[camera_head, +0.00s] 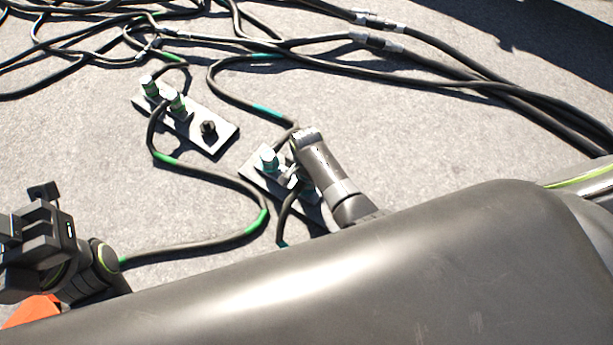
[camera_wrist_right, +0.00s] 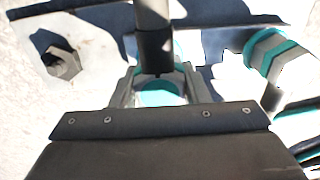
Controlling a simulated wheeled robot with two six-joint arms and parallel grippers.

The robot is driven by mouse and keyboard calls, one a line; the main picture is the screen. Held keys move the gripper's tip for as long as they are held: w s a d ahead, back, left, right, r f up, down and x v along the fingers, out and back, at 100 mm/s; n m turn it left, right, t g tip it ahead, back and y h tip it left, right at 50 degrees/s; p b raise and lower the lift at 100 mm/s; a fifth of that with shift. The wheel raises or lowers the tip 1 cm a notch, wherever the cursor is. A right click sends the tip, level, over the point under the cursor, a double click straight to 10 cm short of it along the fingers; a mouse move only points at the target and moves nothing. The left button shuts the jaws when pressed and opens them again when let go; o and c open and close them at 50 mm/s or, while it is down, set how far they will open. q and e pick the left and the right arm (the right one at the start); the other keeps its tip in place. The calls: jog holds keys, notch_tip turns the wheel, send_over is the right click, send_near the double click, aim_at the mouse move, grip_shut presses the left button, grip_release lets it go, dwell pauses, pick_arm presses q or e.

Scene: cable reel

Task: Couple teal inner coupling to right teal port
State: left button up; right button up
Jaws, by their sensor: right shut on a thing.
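The plate with teal parts (camera_head: 257,178) lies on the ground in the middle of the head view. A teal-banded coupling (camera_head: 268,160) stands at its left end; it also shows at the right of the right wrist view (camera_wrist_right: 272,55). My right gripper (camera_wrist_right: 155,92) is shut on a teal-banded coupling (camera_wrist_right: 160,93), with a black cable (camera_wrist_right: 153,40) rising from it. The coupling is over the plate; whether it is seated is hidden. A bare dark port (camera_wrist_right: 62,60) stands to the left in the wrist view. My left gripper (camera_head: 40,228) is at far left; its jaw opening is unclear.
A second plate (camera_head: 218,138) with green couplings (camera_head: 176,103) and a dark port (camera_head: 208,128) lies to the left. A green-banded cable (camera_head: 205,178) curves between the plates. Several black cables (camera_head: 440,70) cross the back. Pale ground is free at the right.

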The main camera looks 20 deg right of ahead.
jog(key=shift+f, duration=0.35)
jog(key=shift+p, duration=0.55)
dwell(0.3)
jog(key=shift+f+b, duration=0.35)
jog(key=shift+f, duration=0.1)
jog(key=o, duration=1.2)
